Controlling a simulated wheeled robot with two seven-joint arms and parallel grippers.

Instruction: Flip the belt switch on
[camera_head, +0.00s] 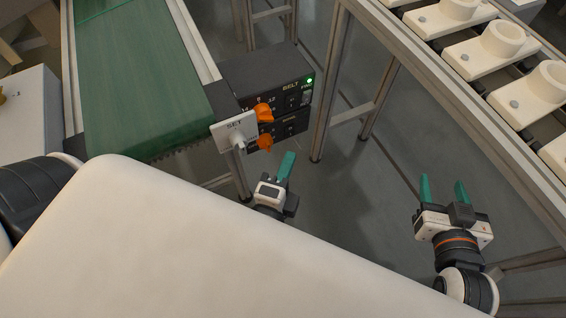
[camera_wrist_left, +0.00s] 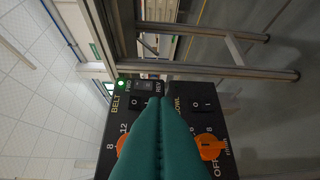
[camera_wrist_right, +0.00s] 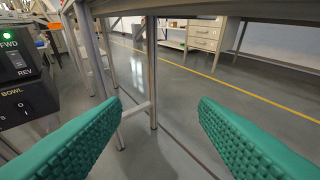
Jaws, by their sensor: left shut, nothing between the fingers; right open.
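The black control box (camera_head: 265,75) stands at the end of the green conveyor belt, marked BELT, with a lit green lamp (camera_head: 309,81). In the left wrist view its belt switch (camera_wrist_left: 136,103), a black rocker marked 0, lies beside the FWD/REV rocker (camera_wrist_left: 144,87). I cannot tell which way the belt switch is pressed. My left gripper (camera_head: 287,163) is shut and empty, its teal fingers pointing toward the panel; in the left wrist view they cover part of it near the belt switch. Contact is not clear. My right gripper (camera_head: 443,188) is open and empty, to the right of the box.
Orange knobs (camera_head: 264,112) and a white SET card (camera_head: 233,131) are on the panel's left side. The bowl switch (camera_wrist_left: 202,105) sits close by on the panel. Metal frame legs (camera_head: 327,90) stand right of the box. A rack with white cups (camera_head: 505,39) is at upper right.

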